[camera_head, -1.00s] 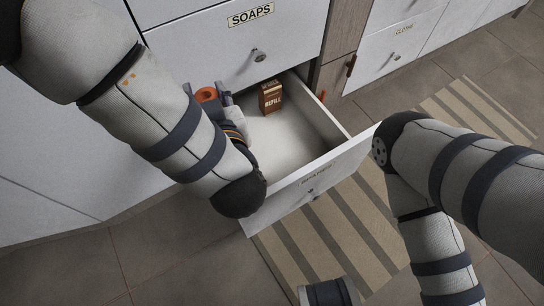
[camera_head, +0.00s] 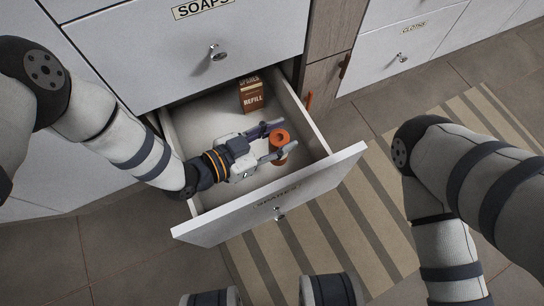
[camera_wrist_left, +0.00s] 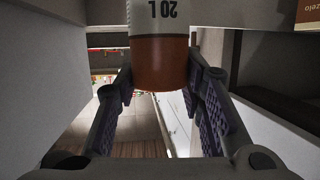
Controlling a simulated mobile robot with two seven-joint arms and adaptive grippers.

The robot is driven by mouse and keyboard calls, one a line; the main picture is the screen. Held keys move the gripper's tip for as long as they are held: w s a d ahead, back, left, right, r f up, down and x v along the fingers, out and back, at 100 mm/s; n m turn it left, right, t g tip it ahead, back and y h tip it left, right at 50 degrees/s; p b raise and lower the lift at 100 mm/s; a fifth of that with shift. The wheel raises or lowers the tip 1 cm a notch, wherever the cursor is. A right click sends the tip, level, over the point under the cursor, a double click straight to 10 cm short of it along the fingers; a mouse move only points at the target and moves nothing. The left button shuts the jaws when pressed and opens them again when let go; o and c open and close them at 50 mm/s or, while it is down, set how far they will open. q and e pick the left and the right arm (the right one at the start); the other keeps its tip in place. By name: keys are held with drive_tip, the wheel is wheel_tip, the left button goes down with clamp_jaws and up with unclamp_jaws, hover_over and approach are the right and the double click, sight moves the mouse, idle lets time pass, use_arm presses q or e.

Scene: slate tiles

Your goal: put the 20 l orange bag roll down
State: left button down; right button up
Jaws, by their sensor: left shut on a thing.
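The orange bag roll (camera_head: 281,136) is in the head view, a short cylinder with its hollow end facing up. In the left wrist view the roll (camera_wrist_left: 160,62) shows an orange-brown end below a pale label reading "20 L", upside down. My left gripper (camera_head: 277,143) has its fingers on both sides of the roll and is shut on it. It holds the roll inside the outline of the open drawer (camera_head: 279,205), toward the right of it. Whether the roll touches the drawer floor cannot be told. My right arm shows at the right, but its gripper is out of view.
A brown refill box (camera_head: 252,98) stands at the back of the drawer. The closed drawer marked "SOAPS" (camera_head: 190,50) is above. The drawer floor left of the box is clear. A striped mat (camera_head: 355,240) lies on the slate tiles in front.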

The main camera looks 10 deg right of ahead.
use_arm(q)
wheel_tip(320, 180, down, 7)
drive_tip(key=b, duration=0.3)
drive_tip(key=shift+f, duration=0.1)
use_arm(e)
drive_tip(key=shift+s+f+g, duration=0.2)
drive_tip(key=shift+s+f, duration=0.05)
drive_tip(key=shift+f, duration=0.35)
drive_tip(key=shift+s+f+g, duration=0.2)
drive_tip(key=shift+s+f, duration=0.05)
drive_tip(key=shift+f, duration=0.3)
use_arm(q)
drive_tip(key=c, duration=1.1)
unclamp_jaws()
drive_tip(key=shift+o, duration=0.2)
use_arm(e)
drive_tip(key=shift+f, duration=0.1)
use_arm(q)
drive_tip(key=shift+a+r, duration=0.1)
drive_tip(key=shift+r, duration=0.15)
drive_tip(key=p+v, duration=0.3)
drive_tip(key=v, duration=0.4)
use_arm(e)
drive_tip(key=shift+w+r+t, duration=0.15)
drive_tip(key=shift+w+r, duration=0.05)
drive_tip(key=shift+r, duration=0.3)
drive_tip(key=shift+w+r+t, duration=0.15)
drive_tip(key=shift+r, duration=0.35)
